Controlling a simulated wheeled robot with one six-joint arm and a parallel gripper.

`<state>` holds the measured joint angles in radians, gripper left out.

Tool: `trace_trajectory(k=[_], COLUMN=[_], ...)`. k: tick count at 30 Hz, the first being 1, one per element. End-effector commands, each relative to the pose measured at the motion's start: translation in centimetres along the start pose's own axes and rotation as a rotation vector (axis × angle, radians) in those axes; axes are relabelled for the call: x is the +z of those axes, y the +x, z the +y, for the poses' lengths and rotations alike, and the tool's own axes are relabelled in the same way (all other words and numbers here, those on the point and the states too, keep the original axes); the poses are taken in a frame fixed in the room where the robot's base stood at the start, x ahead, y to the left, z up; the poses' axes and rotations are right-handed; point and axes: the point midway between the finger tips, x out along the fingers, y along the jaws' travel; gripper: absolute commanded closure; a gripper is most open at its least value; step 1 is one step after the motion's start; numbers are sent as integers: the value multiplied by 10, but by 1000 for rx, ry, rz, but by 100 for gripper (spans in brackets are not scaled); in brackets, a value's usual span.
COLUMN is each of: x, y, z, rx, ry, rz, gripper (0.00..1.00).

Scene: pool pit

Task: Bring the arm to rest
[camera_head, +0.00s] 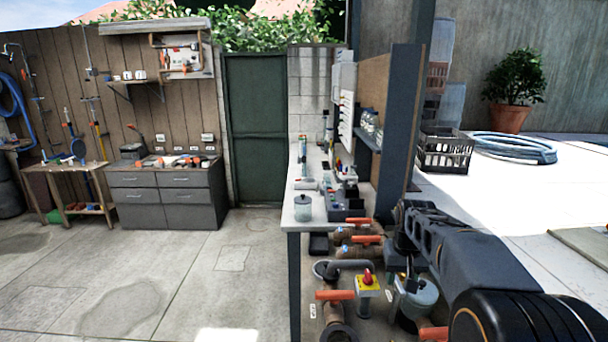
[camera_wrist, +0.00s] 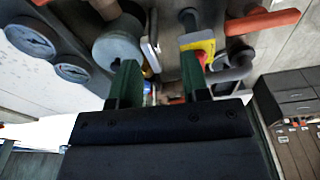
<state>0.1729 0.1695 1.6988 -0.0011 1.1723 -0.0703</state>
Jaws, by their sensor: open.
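My arm (camera_head: 475,260) comes in from the lower right in the head view and reaches up and left, beside the pipework. My gripper shows in the wrist view (camera_wrist: 160,82). Its two green fingers stand apart with a clear gap and nothing held between them. Pipes and a yellow switch box lie beyond the fingertips. In the head view I cannot clearly make out the fingers near the dark wrist end.
A yellow box with a red knob (camera_head: 367,281), orange-handled valves (camera_head: 335,295) and a grey canister (camera_head: 416,298) crowd close to my arm. A white bench (camera_head: 304,224) stands left of a partition (camera_head: 398,130). Two round gauges (camera_wrist: 30,38) show. Open paving (camera_head: 130,275) lies left.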

Motion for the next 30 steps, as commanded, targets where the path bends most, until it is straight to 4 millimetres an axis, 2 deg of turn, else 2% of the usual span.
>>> trace_trajectory(k=[1,6,9,13,15,18,23,30], x=[26,105,143,178,190,196,197,197], y=[-2,3,7,10,9,2,-9,-10], z=[-9,-31,-40,-46,-49,-52,-55,-56], rx=[0,-6,-12,-18,-21,-26,-31,-32], ry=[0,-11,-27,-54,-66,-81,-92,-97], rz=[25,111,154,197,215,251,292,293], gripper=[57,57,57,57,57,57,57,57])
